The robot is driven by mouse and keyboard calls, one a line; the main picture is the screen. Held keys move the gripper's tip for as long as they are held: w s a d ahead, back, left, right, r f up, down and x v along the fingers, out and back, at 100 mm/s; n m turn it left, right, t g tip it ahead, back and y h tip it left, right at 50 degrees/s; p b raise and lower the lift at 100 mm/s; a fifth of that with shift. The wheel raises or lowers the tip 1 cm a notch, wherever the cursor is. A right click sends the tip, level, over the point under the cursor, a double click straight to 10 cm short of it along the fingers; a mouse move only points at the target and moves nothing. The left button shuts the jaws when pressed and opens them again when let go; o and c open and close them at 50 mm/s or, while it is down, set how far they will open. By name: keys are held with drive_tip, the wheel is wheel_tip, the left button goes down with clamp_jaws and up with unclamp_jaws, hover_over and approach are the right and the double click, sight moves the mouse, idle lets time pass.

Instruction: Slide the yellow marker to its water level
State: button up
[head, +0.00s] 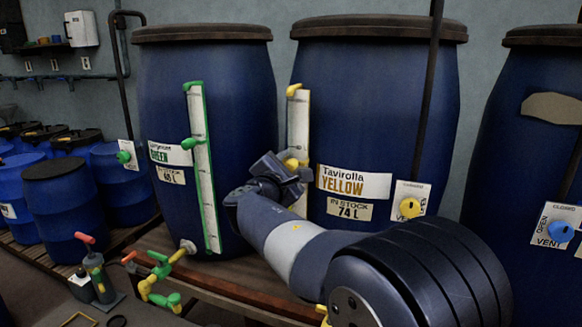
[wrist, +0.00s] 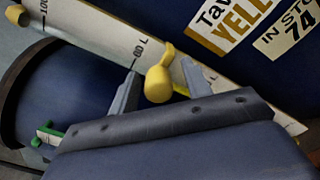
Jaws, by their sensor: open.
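The yellow marker (wrist: 158,84) is a rounded knob with a short arm on the white gauge board (wrist: 105,38) of the vat labelled Tavirolla YELLOW. In the wrist view it sits between my open fingers, a little past the 80 L mark. A thin yellow strip (wrist: 182,89) shows beside it. I cannot tell if the fingers touch the marker. My gripper (head: 291,166) reaches the gauge board (head: 298,112) in the head view and hides its lower part. The label (head: 353,183) on the blue vat (head: 375,100) reads 74 L in stock.
A green vat gauge with a green marker (head: 192,143) stands to the left. The yellow vent knob (head: 410,208) and a dark vertical pipe (head: 428,100) are right of my gripper. Another vat (head: 520,150) stands far right. Green and yellow taps (head: 160,272) stick out low in front.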

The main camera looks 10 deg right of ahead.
drive_tip(key=b+v, duration=0.1)
drive_tip(key=v, duration=0.9)
drive_tip(key=shift+s+a, duration=0.25)
drive_tip(key=shift+s, duration=0.1)
drive_tip(key=p+x, duration=0.1)
drive_tip(key=x, duration=1)
drive_tip(key=shift+f, duration=0.15)
drive_tip(key=shift+s, duration=0.1)
